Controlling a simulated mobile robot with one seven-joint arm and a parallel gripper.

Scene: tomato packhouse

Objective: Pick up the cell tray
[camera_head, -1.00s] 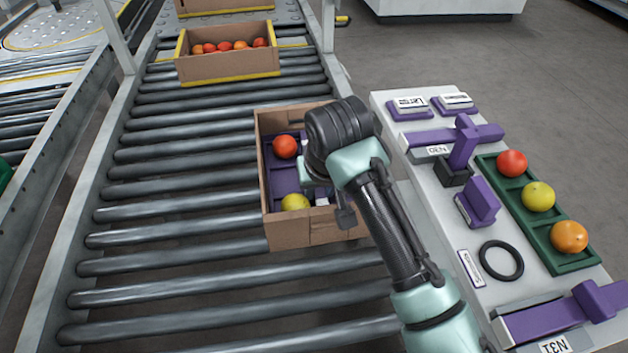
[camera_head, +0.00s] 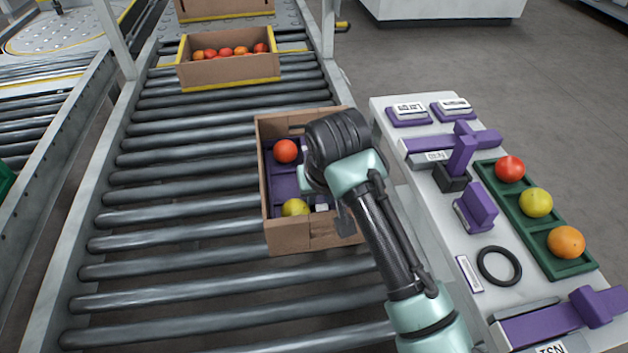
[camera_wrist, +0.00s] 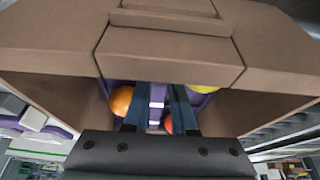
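The purple cell tray (camera_head: 283,184) lies inside a cardboard box (camera_head: 290,238) on the roller conveyor. A red tomato (camera_head: 286,151) and a yellow one (camera_head: 295,208) sit in its cells. An orange tomato (camera_wrist: 121,100) also shows in the wrist view. My arm reaches over the box's right side and hides part of the tray and my fingertips in the head view. In the wrist view my gripper (camera_wrist: 158,98) points down into the box. Its two dark fingers stand apart, on either side of a purple upright part with white marks. I see no clear contact with it.
The bench (camera_head: 426,222) on the right holds a green tray (camera_head: 510,205) with three fruits, a black ring (camera_head: 499,266) and several purple fixtures. Another tomato box (camera_head: 231,74) stands farther up the conveyor. Bare rollers lie left of the near box, whose walls surround my gripper closely.

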